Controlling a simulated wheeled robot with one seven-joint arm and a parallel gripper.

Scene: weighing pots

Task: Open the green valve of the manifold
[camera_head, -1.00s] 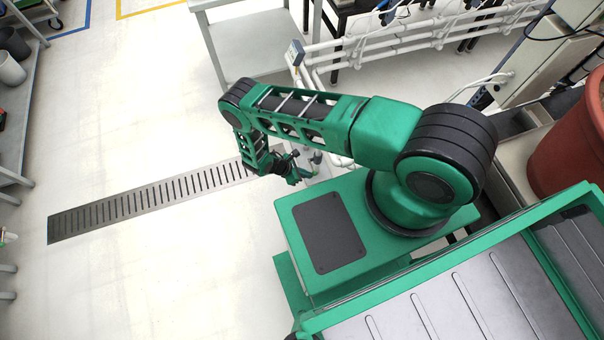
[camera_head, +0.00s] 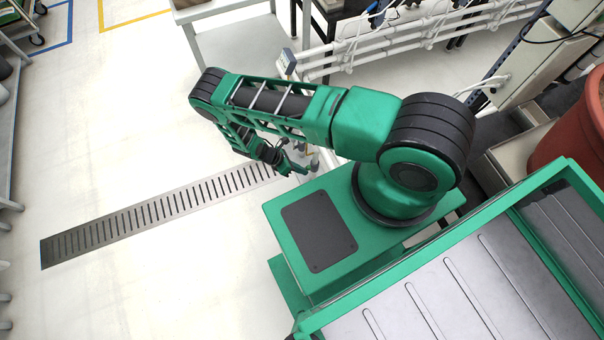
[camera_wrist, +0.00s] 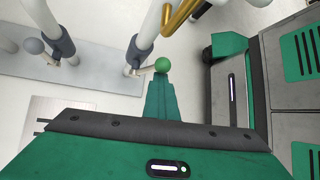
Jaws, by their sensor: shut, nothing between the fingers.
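The green valve's round knob (camera_wrist: 162,65) shows in the wrist view, on a short lever at the collar of a white upright pipe (camera_wrist: 143,40). My gripper (camera_wrist: 160,84) is shut and empty. Its green fingertips lie just below the knob in the picture; I cannot tell if they touch it. In the head view my gripper (camera_head: 304,169) is small and low beside the manifold pipework, and the green knob cannot be made out there.
A second valve with a grey knob (camera_wrist: 33,46) stands on another pipe to the left. A brass-coloured pipe (camera_wrist: 180,17) is at the top. White horizontal pipes (camera_head: 400,42) run behind, by a grey table (camera_head: 235,45). The floor around the drain grate (camera_head: 150,215) is clear.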

